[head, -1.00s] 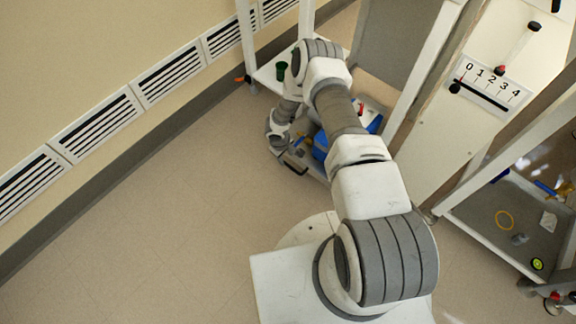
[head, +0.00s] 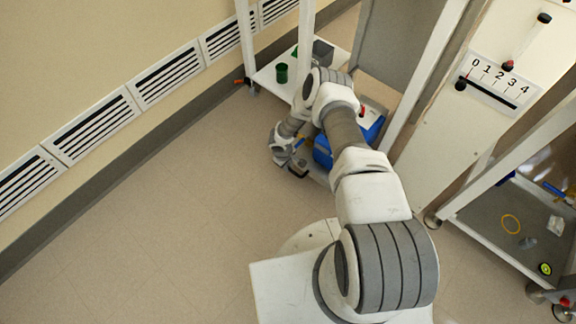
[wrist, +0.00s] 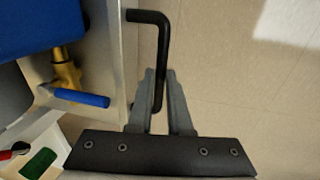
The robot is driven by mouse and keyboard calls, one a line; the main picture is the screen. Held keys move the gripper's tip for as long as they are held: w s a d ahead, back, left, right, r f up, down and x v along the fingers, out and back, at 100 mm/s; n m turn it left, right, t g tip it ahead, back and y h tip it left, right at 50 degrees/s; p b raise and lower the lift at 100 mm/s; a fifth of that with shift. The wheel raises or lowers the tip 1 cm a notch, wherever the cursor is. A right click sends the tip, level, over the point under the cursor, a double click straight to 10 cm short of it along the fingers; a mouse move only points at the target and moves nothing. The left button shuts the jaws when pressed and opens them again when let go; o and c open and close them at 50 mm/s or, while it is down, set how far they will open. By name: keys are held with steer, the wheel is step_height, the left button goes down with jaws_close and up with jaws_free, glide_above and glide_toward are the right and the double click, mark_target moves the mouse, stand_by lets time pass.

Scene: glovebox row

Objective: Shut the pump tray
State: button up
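The pump tray (wrist: 122,50) is low under the bench, with a blue pump (wrist: 30,25) on it. The pump also shows in the head view (head: 323,153), partly behind my arm. A black bar handle (wrist: 163,45) stands out from the tray's front. My gripper (wrist: 160,75) is at this handle, with its two grey fingers on either side of the bar and close against it. The bar's lower end runs down between the fingers. In the head view my gripper (head: 280,149) is at the tray's front, its fingers hardly visible.
A brass valve with a blue lever (wrist: 82,98) is beside the pump. A green cup (head: 282,72) stands on a white shelf behind. A panel with a 0–4 scale (head: 499,82) and another low shelf (head: 490,217) are at right. The floor at left is clear.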

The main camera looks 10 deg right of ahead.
jaws_close()
stand_by(1.2)
